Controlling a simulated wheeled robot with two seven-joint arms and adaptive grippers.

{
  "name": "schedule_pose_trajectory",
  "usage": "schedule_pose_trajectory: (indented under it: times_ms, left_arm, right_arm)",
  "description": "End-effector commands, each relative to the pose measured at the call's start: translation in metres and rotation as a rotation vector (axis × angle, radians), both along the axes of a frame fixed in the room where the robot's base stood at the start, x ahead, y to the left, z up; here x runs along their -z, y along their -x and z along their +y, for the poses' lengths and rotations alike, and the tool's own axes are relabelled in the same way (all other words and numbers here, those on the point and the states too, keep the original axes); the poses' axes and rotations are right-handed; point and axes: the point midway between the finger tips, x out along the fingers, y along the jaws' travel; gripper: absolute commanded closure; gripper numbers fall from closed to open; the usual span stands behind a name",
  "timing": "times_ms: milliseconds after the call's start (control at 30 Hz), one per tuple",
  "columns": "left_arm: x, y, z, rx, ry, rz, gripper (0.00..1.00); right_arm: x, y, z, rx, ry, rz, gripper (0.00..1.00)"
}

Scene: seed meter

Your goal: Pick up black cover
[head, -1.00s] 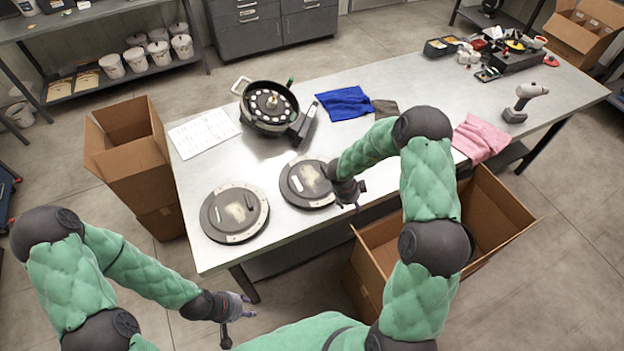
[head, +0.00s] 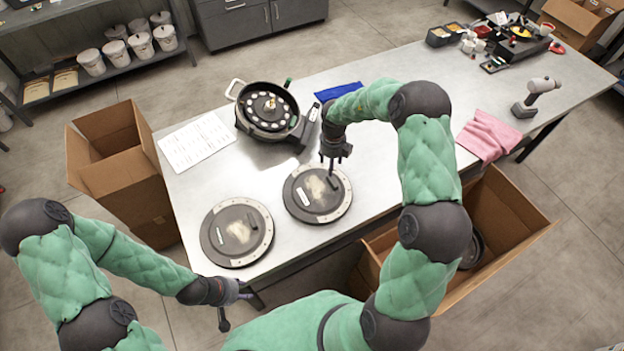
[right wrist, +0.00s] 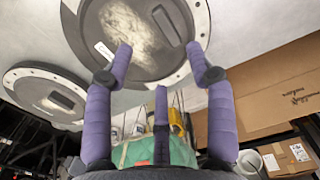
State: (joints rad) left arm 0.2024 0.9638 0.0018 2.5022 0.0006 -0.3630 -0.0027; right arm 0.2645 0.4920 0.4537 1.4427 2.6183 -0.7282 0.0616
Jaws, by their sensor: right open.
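Two round black covers with pale rims lie on the table's near side, a right one (head: 310,198) and a left one (head: 236,233). Each has a raised bar handle and a worn patch. My right gripper (head: 331,170) points down just above the right cover, near its handle. In the right wrist view, its purple fingers (right wrist: 162,70) are spread and empty, with the right cover (right wrist: 110,25) beyond them and the left cover (right wrist: 30,88) at left. My left gripper (head: 236,306) is open and empty in front of the table's near edge. The seed meter (head: 268,108) stands open behind the covers.
A white sheet (head: 196,142), a blue cloth (head: 340,92), a pink cloth (head: 487,136) and a drill (head: 535,98) lie on the table (head: 400,160). A cardboard box (head: 122,170) stands at left. Another box (head: 510,235) at right holds a dark round thing (head: 472,250).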

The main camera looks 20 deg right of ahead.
Motion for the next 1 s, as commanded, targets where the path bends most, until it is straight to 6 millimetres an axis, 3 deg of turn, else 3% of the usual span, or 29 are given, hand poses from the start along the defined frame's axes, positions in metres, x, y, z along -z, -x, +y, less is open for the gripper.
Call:
schedule_pose_trajectory:
  times_ms: [167,433,667,1000]
  left_arm:
    - [0.000,0.001,0.000,0.001,0.001,0.003,0.60]
    - [0.001,0.001,0.000,0.001,0.001,0.003,0.60]
    - [0.001,0.001,0.000,0.001,0.000,0.002,0.60]
    - [-0.001,0.001,0.000,0.001,0.000,0.002,0.60]
  right_arm:
    - [0.011,0.001,0.001,0.004,-0.003,0.003,0.44]
    - [0.049,0.001,0.000,0.002,-0.003,0.003,0.44]
    - [0.062,0.002,-0.001,0.003,-0.002,0.000,0.44]
    - [0.105,0.007,-0.004,0.002,-0.002,0.001,0.44]
